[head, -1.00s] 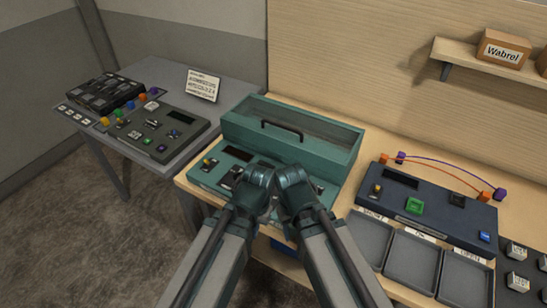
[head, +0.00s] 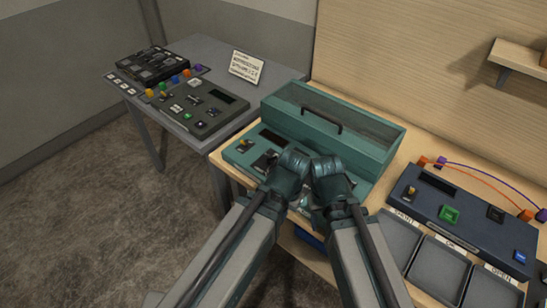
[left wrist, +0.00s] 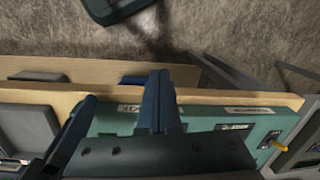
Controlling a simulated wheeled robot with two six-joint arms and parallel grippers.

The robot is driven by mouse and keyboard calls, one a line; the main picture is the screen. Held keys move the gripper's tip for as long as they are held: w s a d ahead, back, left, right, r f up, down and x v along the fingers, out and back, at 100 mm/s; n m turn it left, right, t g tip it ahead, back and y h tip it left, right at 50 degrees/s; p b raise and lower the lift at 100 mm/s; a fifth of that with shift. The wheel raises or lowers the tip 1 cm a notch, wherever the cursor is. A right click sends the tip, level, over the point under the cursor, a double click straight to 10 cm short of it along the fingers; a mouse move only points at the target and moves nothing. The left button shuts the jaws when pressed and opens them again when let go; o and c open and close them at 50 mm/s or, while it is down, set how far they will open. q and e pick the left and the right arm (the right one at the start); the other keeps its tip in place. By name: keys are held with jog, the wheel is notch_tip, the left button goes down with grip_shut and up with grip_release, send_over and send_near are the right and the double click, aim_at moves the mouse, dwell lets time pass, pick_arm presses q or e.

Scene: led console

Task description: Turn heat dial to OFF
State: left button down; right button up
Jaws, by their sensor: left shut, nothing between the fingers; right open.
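The teal console (head: 241,155) stands at the left end of the wooden bench, with a raised handled case at its back. Its front panel carries a yellow-tipped switch (head: 246,143) and dark controls, partly hidden by my arms. I cannot make out which control is the heat dial, nor its setting. My left gripper (left wrist: 157,78) is shut and empty over the panel's labelled edge in the left wrist view, where the yellow-tipped switch (left wrist: 278,146) also shows. My right gripper (head: 325,183) is close beside the left one, over the console's right part; it is open, its fingertips largely hidden.
A dark blue console (head: 470,220) with a green button and wires stands on the right, behind grey trays (head: 440,270). A grey side table (head: 215,65) with another console and a sign is at the left. A shelf (head: 515,62) juts from the wall.

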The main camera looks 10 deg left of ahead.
aim_at(272, 156)
pick_arm(q)
jog(key=c, duration=1.5)
grip_release()
jog(key=o, duration=0.9)
jog(key=w+r+m+p, duration=0.1)
jog(key=w+r+p, duration=0.1)
jog(key=w, duration=0.2)
jog(key=w+a+r+m+p, duration=0.1)
jog(key=w+r+p, duration=0.2)
jog(key=w, duration=0.1)
jog(key=w+r+m+p, duration=0.1)
jog(key=w+r+p, duration=0.1)
jog(key=w, duration=0.3)
jog(key=shift+a+r+h, duration=0.25)
jog(key=shift+a+h, duration=0.05)
jog(key=shift+o, duration=1.2)
jog(key=w+a+r+m+p, duration=0.1)
jog(key=w+a+r+p, duration=0.1)
jog(key=w, duration=0.3)
jog(key=w+a+r+m+p, duration=0.2)
jog(key=w+a+r+p, duration=0.1)
jog(key=w, duration=0.3)
jog(key=shift+h+p, duration=0.3)
jog(key=shift+p, duration=0.05)
jog(key=shift+w+a+f+m, duration=0.1)
jog(key=shift+w+a+m, duration=0.1)
jog(key=shift+w+m, duration=0.15)
jog(key=shift+f, duration=0.1)
